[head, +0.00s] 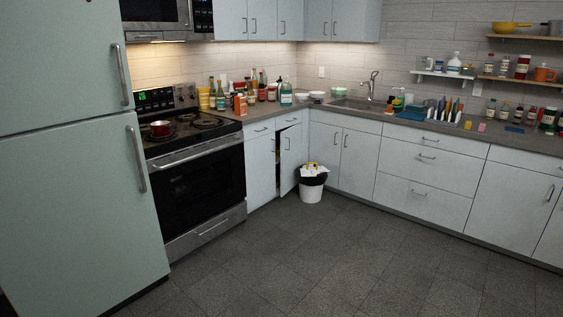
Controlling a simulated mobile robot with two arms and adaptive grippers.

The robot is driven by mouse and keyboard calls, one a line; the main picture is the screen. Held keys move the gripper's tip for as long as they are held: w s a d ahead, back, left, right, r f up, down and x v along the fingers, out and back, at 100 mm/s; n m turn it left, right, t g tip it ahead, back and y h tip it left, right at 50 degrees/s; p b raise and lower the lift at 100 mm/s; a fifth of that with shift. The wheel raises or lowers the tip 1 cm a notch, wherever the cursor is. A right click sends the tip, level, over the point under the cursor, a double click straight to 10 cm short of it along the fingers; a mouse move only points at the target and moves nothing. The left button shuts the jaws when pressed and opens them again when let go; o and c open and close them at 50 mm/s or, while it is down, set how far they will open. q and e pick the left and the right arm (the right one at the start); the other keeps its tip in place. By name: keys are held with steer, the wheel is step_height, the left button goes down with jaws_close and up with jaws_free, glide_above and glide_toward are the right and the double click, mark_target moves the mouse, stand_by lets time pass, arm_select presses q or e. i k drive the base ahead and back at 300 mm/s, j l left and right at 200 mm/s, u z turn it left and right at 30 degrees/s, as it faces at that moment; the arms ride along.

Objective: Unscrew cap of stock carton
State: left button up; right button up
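An orange-brown box-shaped item (240,105) stands upright on the counter just right of the stove, among bottles and jars. It may be the stock carton, but it is too small and far off to be sure. Its cap cannot be made out. Neither of my grippers shows in the head view.
A fridge (75,150) fills the left. A cabinet door (290,160) in the corner stands ajar beside a white bin (312,188). The tiled floor (340,260) in front is clear.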

mark_target(240, 102)
steer(key=i, duration=1.1)
steer(key=i+u, duration=0.1)
steer(key=i, duration=0.95)
steer(key=i+l, duration=0.2)
steer(key=i, duration=0.9)
steer(key=i+l, duration=0.1)
steer(key=i, duration=1)
steer(key=j+u, duration=0.05)
